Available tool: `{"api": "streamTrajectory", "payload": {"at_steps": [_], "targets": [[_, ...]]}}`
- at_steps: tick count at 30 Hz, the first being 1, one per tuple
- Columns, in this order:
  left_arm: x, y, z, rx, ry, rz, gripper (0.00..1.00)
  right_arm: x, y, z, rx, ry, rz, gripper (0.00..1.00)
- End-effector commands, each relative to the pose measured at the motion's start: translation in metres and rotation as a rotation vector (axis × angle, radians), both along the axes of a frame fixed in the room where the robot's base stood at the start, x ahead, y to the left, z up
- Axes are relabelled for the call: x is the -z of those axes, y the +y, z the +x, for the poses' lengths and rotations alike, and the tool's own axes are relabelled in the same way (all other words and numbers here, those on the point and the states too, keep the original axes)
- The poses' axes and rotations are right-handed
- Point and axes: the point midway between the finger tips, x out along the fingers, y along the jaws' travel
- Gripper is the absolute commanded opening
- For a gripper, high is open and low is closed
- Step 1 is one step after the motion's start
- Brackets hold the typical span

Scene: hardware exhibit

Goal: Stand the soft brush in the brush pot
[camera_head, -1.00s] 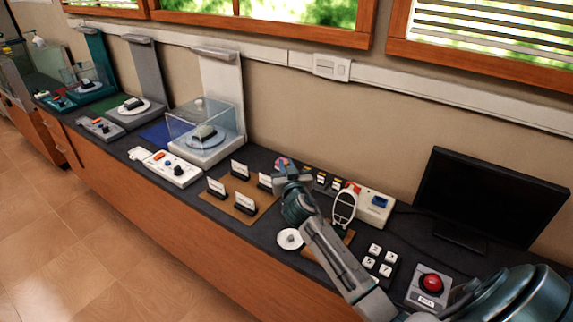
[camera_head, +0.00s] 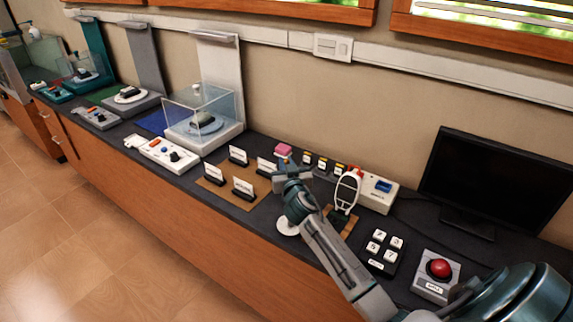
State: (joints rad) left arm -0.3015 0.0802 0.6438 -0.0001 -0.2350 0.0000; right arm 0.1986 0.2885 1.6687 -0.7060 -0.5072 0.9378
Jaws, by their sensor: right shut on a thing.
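My right gripper (camera_head: 290,176) is over the dark counter, at the back right corner of the brown mat with label cards. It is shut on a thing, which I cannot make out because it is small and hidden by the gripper. I cannot clearly pick out the soft brush or the brush pot. A white round piece (camera_head: 287,227) lies on the counter, partly covered by my right forearm; I cannot tell what it is. My left gripper is not in view.
A key pad (camera_head: 381,250), red button box (camera_head: 438,271) and monitor (camera_head: 490,185) stand right. A clear display case (camera_head: 205,110) stands left.

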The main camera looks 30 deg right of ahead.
Motion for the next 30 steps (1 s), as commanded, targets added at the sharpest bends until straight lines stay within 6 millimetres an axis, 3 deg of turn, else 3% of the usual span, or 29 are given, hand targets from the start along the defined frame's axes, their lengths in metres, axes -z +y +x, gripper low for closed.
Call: {"api": "streamTrajectory", "payload": {"at_steps": [3, 4, 8, 20, 30], "targets": [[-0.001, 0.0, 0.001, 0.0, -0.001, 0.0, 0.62, -0.001, 0.0, 0.0, 0.0, -0.001, 0.0, 0.0], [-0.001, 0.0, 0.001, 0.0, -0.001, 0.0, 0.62, -0.001, 0.0, 0.0, 0.0, 0.0, 0.0, 0.16], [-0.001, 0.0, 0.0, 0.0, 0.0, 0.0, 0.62, -0.001, 0.0, 0.0, 0.0, 0.0, 0.0, 0.39], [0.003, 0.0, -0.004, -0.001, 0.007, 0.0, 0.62, 0.001, 0.003, -0.008, -0.001, -0.001, 0.0, 0.39], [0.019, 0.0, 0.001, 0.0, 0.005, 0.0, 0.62, 0.003, 0.027, -0.065, -0.001, 0.0, 0.001, 0.39]]}}
